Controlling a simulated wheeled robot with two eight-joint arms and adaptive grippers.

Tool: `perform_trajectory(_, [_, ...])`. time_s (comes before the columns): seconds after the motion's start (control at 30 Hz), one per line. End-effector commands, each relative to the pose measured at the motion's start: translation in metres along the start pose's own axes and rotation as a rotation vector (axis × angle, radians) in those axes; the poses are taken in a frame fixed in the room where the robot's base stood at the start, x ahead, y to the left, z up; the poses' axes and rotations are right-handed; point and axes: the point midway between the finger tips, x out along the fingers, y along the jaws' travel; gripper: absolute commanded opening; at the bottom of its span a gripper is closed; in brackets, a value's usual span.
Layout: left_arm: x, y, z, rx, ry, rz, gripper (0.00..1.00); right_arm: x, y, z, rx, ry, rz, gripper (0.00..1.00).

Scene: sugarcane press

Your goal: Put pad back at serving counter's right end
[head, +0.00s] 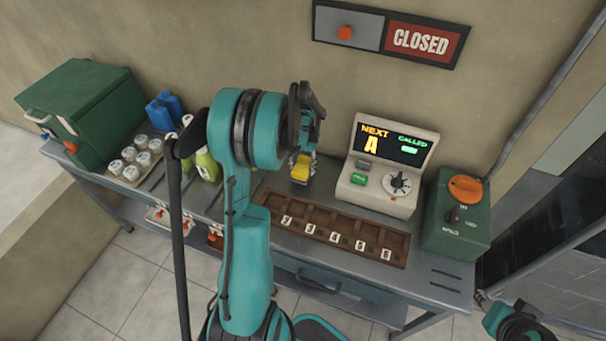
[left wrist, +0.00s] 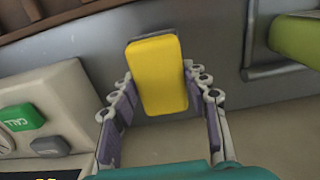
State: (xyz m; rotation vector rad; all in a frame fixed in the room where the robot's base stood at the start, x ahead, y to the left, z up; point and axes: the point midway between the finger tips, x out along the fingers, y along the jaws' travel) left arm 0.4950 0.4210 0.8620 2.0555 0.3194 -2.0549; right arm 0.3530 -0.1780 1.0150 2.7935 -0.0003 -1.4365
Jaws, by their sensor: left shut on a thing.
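The yellow pad (head: 300,169) is between the fingers of my left gripper (head: 303,160), over the back middle of the counter, left of the register. In the left wrist view the pad (left wrist: 157,75) sits between both finger rows of my left gripper (left wrist: 160,105), which is shut on it. I cannot tell whether the pad touches the counter. My arm hides part of the counter.
The register (head: 385,165) and the green box with an orange knob (head: 456,215) stand at the right. A wooden compartment tray (head: 335,228) lies along the front. Several cups (head: 135,160), bottles and a green cooler (head: 80,110) fill the left.

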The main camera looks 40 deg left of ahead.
Motion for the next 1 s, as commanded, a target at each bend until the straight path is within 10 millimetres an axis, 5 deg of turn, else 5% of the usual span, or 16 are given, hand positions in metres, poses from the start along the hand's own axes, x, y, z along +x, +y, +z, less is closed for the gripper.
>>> perform_trajectory(0.27, [0.038,0.000,0.000,0.001,0.000,0.000,0.19,0.015,0.000,0.011,0.000,0.000,0.000,0.40])
perform_trajectory(0.67, [0.043,0.001,0.000,0.001,0.000,0.000,0.19,0.017,0.000,0.012,0.000,0.000,0.000,0.40])
perform_trajectory(0.7, [0.042,0.001,0.000,0.001,0.000,0.000,0.56,0.016,0.000,0.011,0.000,0.000,0.000,0.40])
perform_trajectory(0.73, [0.042,0.001,0.000,0.001,0.000,0.000,0.64,0.016,0.000,0.011,0.000,0.000,0.000,0.40])
perform_trajectory(1.0, [0.041,0.001,0.000,0.001,0.000,0.000,0.66,0.016,0.000,0.011,0.000,0.000,0.000,0.40])
